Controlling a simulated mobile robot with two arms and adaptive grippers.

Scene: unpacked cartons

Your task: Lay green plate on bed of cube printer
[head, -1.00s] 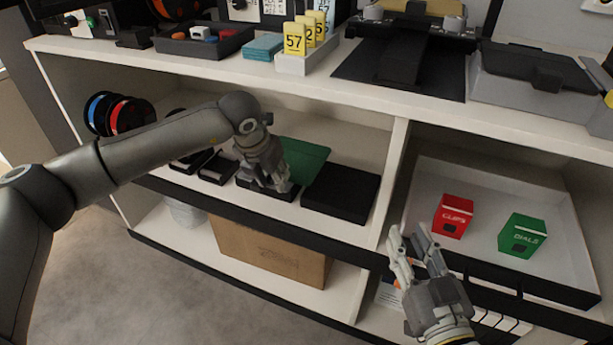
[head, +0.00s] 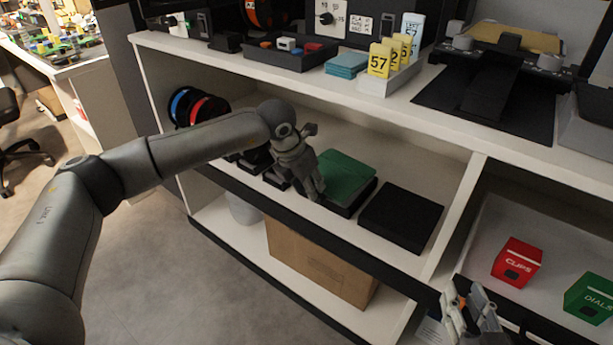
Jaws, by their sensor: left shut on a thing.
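The green plate (head: 346,176) is on the middle shelf in the head view, over a black tray or box (head: 352,208). My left gripper (head: 312,190) is shut on the plate's left edge, with its fingers pointing down. Whether the plate touches the black thing under it is hard to tell. My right gripper (head: 470,304) is at the lower right, its fingers apart and empty, in front of the right-hand compartment. A machine with a tan flat top (head: 510,38) stands on the counter at the upper right; I cannot tell whether it is the cube printer.
A black flat box (head: 403,217) lies right of the plate. Red and blue spools (head: 197,107) stand at the shelf's left. A red box (head: 517,262) and a green box (head: 590,298) sit at the right. Yellow number cards (head: 380,60) stand on the counter.

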